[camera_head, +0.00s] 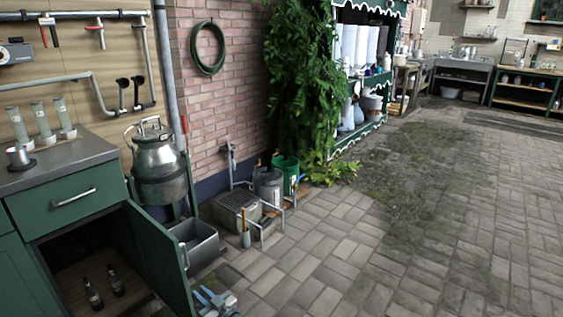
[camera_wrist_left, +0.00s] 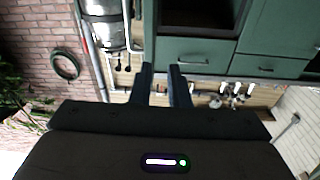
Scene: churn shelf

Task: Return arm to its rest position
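My left gripper (camera_head: 215,302) shows only in part at the bottom edge of the head view, in front of the open green cabinet door (camera_head: 160,255). In the left wrist view its two dark fingers (camera_wrist_left: 161,70) stand apart with a gap between them. Nothing is held in the gap; the green cabinet front (camera_wrist_left: 200,52) and wall lie behind it. The wrist picture looks upside down. My right gripper is in neither view.
Two dark bottles (camera_head: 104,287) stand inside the open cabinet. A metal churn (camera_head: 158,165) stands beside the counter (camera_head: 62,160). A grey basin (camera_head: 196,243), a crate (camera_head: 236,208) and buckets line the brick wall. Paved floor (camera_head: 330,260) to the right is clear.

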